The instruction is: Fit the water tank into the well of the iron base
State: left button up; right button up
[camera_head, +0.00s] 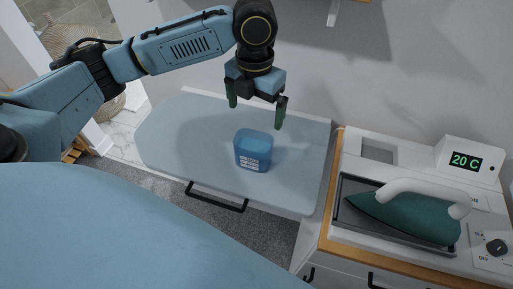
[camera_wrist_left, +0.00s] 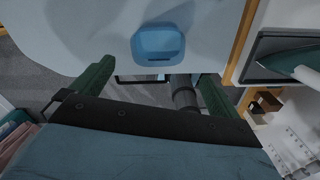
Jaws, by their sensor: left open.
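The water tank (camera_head: 253,150) is a small translucent blue container with a white label, standing upright on the grey-blue ironing board. It also shows from above in the left wrist view (camera_wrist_left: 158,43). The iron base (camera_head: 350,211) is a white station at the right. Its well (camera_head: 379,151) is a rectangular recess at the back left and looks empty. My left gripper (camera_head: 257,103) hangs above the tank, open and empty, with its green fingers apart and clear of it. The left wrist view shows the gripper (camera_wrist_left: 153,80) too. My right gripper is not in view.
A teal iron (camera_head: 405,215) with a white handle rests on the base's tray. A display (camera_head: 466,160) reading 20 C and a dial (camera_head: 496,247) are at its right. The ironing board (camera_head: 180,130) is otherwise clear. A wall stands behind.

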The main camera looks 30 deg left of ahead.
pick_arm(q)
send_near(253, 141)
jog(key=s+d, duration=0.2)
jog(key=s, duration=0.1)
jog(key=shift+f, duration=3)
jog(key=c, duration=1.4)
jog(key=shift+c, duration=0.3)
jog(key=shift+r, duration=0.15)
